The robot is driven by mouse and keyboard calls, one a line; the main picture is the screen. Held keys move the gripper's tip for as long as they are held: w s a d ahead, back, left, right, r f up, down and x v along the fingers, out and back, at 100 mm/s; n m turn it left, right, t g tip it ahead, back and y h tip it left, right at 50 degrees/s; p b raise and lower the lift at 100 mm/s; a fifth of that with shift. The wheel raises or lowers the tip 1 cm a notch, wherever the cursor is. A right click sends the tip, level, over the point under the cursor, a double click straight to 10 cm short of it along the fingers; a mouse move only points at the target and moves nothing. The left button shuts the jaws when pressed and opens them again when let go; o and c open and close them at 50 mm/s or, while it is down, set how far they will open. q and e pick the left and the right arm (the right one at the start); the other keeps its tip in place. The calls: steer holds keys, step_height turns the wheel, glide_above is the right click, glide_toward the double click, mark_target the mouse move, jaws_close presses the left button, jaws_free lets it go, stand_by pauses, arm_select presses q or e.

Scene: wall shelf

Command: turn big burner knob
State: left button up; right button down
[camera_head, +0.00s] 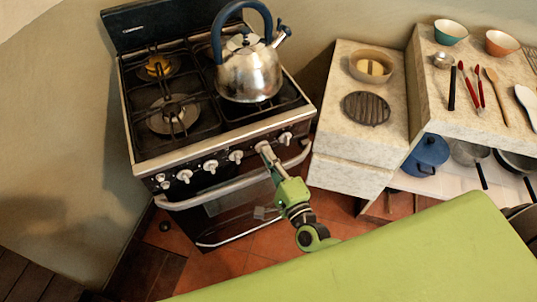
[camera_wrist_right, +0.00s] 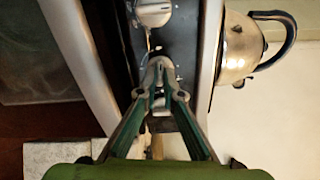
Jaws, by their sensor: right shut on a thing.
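The stove (camera_head: 150,160) stands at left with a row of white knobs along its dark front panel. My right gripper (camera_head: 264,148) reaches up to this panel, between one knob (camera_head: 235,156) on its left and another knob (camera_head: 285,138) on its right. In the right wrist view the fingers of my right gripper (camera_wrist_right: 160,66) come together at the panel and are shut on a knob that they mostly hide. A free knob (camera_wrist_right: 152,12) shows beyond the fingertips. I cannot tell how far the held knob is turned. My left gripper is not in view.
A metal kettle (camera_head: 248,72) with a blue handle stands on the back right burner. The oven door handle (camera_head: 190,202) runs just below the knobs. A counter (camera_head: 340,140) at right holds a bowl (camera_head: 372,66) and a round dark trivet (camera_head: 367,108).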

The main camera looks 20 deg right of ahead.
stand_by(0.3)
steer(key=c, duration=2.2)
jaws_free()
steer(key=shift+s, duration=0.15)
steer(key=s, duration=0.4)
steer(key=s+d, duration=0.1)
steer(key=s, duration=0.6)
steer(key=shift+s+d, duration=0.2)
steer(key=shift+s, duration=0.15)
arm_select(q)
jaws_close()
